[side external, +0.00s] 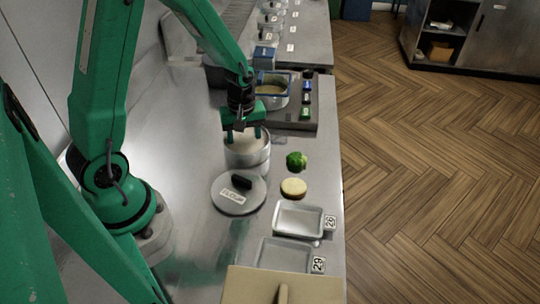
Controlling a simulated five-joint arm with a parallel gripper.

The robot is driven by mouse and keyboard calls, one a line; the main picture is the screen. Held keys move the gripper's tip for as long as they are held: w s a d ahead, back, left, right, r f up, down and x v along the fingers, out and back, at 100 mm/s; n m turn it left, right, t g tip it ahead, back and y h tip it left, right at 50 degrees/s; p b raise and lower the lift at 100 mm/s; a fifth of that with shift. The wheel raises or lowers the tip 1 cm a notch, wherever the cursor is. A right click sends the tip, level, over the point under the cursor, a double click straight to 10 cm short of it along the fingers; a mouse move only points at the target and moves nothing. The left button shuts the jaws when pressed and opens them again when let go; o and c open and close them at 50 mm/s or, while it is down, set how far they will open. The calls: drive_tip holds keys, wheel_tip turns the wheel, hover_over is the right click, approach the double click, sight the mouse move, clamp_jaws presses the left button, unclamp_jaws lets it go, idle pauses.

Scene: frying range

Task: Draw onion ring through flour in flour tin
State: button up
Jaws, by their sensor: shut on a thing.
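The flour tin (248,157) is a round, open metal tin with pale flour inside, standing on the steel counter. My gripper (243,133) points down at the tin's mouth, with its green fingertips at about the rim. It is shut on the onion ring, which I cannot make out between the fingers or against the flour. The tin's round grey lid (228,204), with a dark handle and a flour label, lies on the counter in front of the tin.
A green vegetable piece (296,160) and a pale round slice (293,188) lie right of the tin. Two metal trays, marked 26 (298,220) and 29 (284,256), are nearer. A fryer with a basket (272,91) stands behind. A beige board (250,285) is at the front.

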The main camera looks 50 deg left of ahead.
drive_tip(key=shift+d, duration=0.2)
drive_tip(key=shift+d, duration=0.8)
drive_tip(key=shift+a, duration=0.15)
drive_tip(key=shift+a, duration=0.85)
drive_tip(key=shift+d, duration=0.2)
drive_tip(key=shift+d, duration=0.3)
